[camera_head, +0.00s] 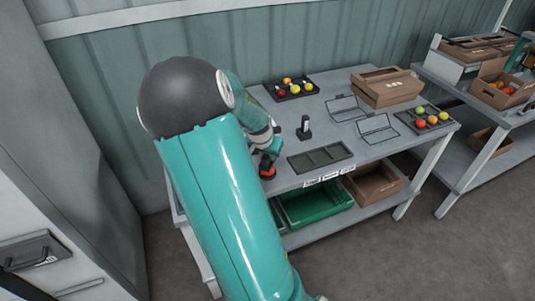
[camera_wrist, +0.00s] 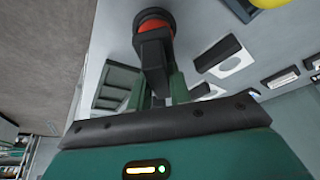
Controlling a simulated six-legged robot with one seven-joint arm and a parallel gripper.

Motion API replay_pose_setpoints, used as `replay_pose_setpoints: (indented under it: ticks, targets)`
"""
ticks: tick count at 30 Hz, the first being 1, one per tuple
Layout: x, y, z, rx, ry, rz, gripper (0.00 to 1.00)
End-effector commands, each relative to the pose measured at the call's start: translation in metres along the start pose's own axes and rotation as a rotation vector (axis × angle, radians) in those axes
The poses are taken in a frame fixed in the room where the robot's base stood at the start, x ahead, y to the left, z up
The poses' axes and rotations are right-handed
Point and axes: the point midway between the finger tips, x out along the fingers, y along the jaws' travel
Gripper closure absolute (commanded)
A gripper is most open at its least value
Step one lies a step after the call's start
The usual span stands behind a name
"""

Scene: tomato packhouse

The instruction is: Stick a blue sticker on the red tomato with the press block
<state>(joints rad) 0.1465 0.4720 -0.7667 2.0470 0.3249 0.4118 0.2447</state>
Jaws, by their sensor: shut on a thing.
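My gripper (camera_head: 267,155) is low over the left part of the packing table. In the wrist view its fingers (camera_wrist: 158,84) are shut on a black block (camera_wrist: 154,52), which looks like the press block. The block's far end meets a round red thing (camera_wrist: 155,26) with dark rims, likely the red tomato; it also shows below my gripper in the head view (camera_head: 267,172). Whether the two touch I cannot tell. The block's end face is hidden, and I see no blue sticker. Another dark upright block (camera_head: 304,128) with a white label stands to the right.
A tray of tomatoes (camera_head: 291,96) sits at the back and another (camera_head: 403,117) at the right. An empty compartment tray (camera_head: 319,168) lies near the front edge. Thin frames (camera_head: 378,131) and a cardboard box (camera_head: 420,90) stand further right. Green crates (camera_head: 315,222) are below.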

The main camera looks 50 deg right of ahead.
Motion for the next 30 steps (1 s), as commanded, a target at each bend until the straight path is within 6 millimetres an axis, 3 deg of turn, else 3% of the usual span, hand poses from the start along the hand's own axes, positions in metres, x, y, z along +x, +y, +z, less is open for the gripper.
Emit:
replay_pose_setpoints:
  ticks: [30]
  targets:
    - [-0.063, 0.000, -0.027, 0.000, 0.003, -0.002, 0.97]
